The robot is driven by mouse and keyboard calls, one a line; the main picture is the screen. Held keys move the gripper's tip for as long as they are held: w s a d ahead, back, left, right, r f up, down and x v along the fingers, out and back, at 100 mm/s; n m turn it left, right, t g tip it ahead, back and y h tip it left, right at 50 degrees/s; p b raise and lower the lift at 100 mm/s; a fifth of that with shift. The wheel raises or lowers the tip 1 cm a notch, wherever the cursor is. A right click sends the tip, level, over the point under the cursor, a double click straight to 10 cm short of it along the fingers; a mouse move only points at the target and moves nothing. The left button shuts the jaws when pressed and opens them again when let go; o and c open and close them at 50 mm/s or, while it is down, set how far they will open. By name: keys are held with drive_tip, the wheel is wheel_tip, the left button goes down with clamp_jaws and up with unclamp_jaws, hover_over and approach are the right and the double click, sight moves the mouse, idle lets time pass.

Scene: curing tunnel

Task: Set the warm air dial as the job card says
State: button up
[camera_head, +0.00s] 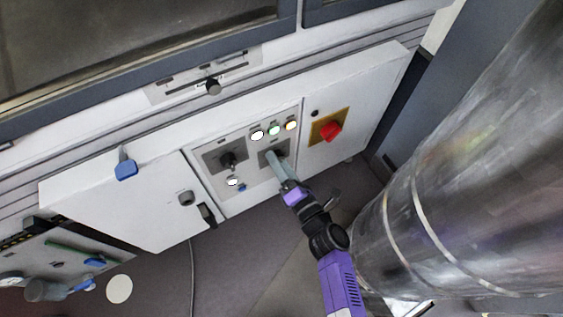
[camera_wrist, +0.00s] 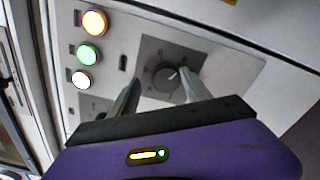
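A dark round dial (camera_wrist: 165,76) sits on a grey square plate (camera_wrist: 150,50) in the wrist view, with a light pointer mark toward its right side. The scale marks around it are too small to read. My gripper (camera_wrist: 157,92) is open, with one finger on each side of the dial and gaps showing between. In the head view my gripper (camera_head: 275,156) reaches that plate (camera_head: 265,150) and hides most of the dial. A second black knob (camera_head: 228,160) is on a plate to the left. I see no readable job card or dial label.
White, green and amber lamps (camera_head: 274,130) are above the dial. A red switch (camera_head: 330,131) on a yellow plate is to the right. A cabinet door with a black handle (camera_head: 207,215) is left. A large metal duct (camera_head: 450,170) fills the right side.

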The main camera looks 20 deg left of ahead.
drive_tip(key=shift+d+f, duration=0.1)
drive_tip(key=shift+d, duration=0.05)
drive_tip(key=p+v, duration=0.2)
drive_tip(key=v, duration=0.5)
drive_tip(key=shift+s+d+r, duration=0.2)
drive_tip(key=shift+s, duration=0.05)
idle(0.4)
